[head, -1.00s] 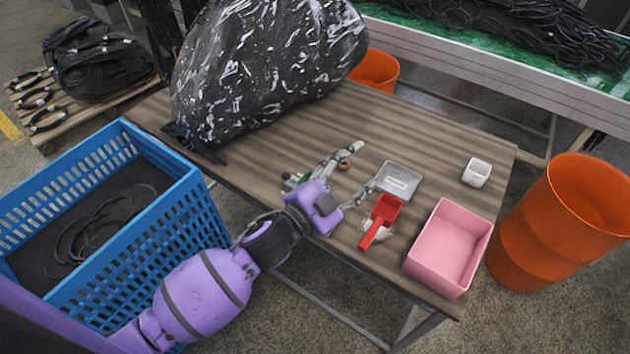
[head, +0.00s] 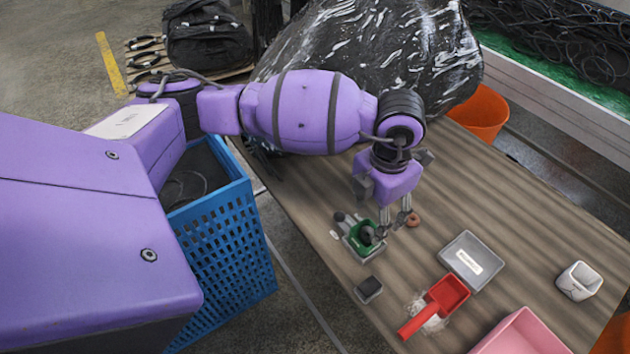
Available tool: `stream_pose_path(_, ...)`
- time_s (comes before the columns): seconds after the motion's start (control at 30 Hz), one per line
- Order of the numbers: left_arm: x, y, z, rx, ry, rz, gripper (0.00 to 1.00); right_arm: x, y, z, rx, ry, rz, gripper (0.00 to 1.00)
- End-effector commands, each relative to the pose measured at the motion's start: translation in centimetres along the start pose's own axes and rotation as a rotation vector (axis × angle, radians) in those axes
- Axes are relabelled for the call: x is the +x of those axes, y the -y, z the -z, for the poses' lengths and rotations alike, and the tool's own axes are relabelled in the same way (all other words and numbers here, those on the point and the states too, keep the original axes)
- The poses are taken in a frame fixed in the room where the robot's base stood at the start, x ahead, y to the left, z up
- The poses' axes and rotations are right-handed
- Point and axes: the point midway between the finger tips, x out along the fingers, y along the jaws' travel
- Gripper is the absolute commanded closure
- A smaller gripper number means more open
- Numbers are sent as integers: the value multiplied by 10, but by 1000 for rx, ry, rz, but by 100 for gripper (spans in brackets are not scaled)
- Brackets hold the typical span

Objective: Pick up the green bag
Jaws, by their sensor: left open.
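A small green bag (head: 358,248) sits on the wooden table near its front left edge, in a small grey holder or beside grey parts; I cannot tell which. A dark round piece shows in or on it. My left gripper (head: 393,229) points down from above, just right of the green bag. Its fingers are apart with nothing seen between them, and one fingertip overlaps the bag's right side in the picture. I cannot tell if it touches. My right gripper is out of view.
A big black bag (head: 440,60) fills the back. A blue crate (head: 232,240) stands left.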

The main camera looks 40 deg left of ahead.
Motion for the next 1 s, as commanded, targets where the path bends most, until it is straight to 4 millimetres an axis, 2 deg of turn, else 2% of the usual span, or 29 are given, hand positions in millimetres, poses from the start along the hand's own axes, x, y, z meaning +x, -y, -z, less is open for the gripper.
stream_pose_path(0.23,26,0,2,-14,-6,1,42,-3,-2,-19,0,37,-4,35)
stream_pose_path(0.6,74,-2,5,-12,-6,4,42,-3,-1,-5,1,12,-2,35)
stream_pose_path(0.87,76,-2,4,-11,-3,4,42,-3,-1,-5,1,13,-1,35)
stream_pose_path(1.0,76,-2,4,-11,-2,4,58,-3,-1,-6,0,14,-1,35)
